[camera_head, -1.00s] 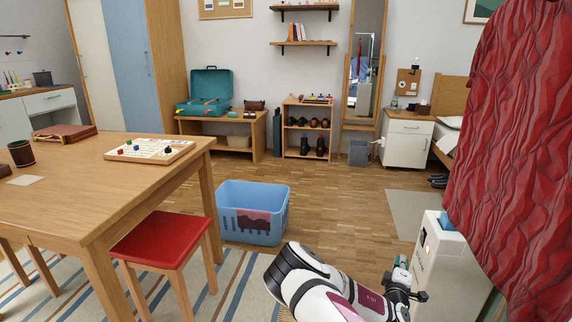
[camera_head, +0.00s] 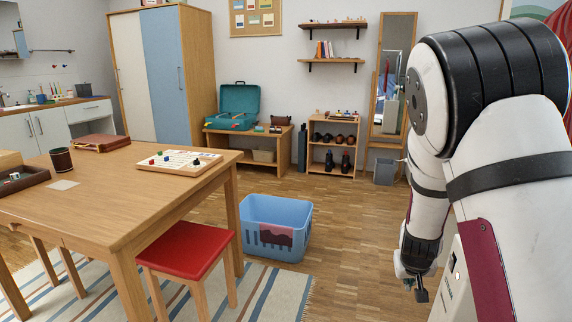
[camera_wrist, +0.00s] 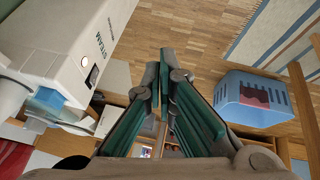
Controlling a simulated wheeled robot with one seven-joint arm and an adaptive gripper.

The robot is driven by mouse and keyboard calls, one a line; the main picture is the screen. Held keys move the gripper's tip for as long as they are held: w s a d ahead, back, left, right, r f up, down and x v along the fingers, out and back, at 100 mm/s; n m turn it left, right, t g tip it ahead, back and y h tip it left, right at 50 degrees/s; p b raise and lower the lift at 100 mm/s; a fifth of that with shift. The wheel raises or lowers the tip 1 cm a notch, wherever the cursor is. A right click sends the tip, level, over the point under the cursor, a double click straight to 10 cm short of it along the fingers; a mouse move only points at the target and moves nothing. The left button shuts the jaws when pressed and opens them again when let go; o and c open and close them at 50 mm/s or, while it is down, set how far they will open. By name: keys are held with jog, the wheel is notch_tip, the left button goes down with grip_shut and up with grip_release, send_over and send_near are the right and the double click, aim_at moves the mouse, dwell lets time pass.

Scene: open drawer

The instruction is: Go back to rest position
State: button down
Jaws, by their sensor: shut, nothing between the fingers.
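My arm stands raised and folded at the right of the head view, its lower part hanging down. My gripper (camera_head: 417,284) is at the low end, above the floor and beside the white steam appliance. In the wrist view my gripper (camera_wrist: 161,72) shows its two green-padded fingers meeting at the tips, shut and empty. The head view shows the gripper only small, partly hidden by my own arm.
The white steam appliance (camera_head: 455,292) is close to my gripper; it also shows in the wrist view (camera_wrist: 72,50). A blue basket (camera_head: 275,228) stands on the floor. A wooden table (camera_head: 110,205) and red stool (camera_head: 187,248) are left. Floor between basket and arm is clear.

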jog(key=s+a+r+g+y, duration=0.1)
jog(key=s+a+r+y, duration=0.1)
jog(key=s+a+r, duration=0.55)
jog(key=s+a+r+g+y, duration=0.1)
jog(key=s+a+r+y, duration=0.25)
jog(key=s+r, duration=0.55)
jog(key=s+a+r+n+g+h, duration=0.1)
jog(key=s+r, duration=0.1)
jog(key=s, duration=1)
jog(key=s+a+r+n+g+h, duration=0.1)
jog(key=s+r+g, duration=0.1)
jog(key=s, duration=1.1)
notch_tip(320, 180, up, 32)
jog(key=t+p, duration=0.4)
jog(key=p, duration=2.6)
jog(key=shift+d+f, duration=0.25)
jog(key=shift+d, duration=0.15)
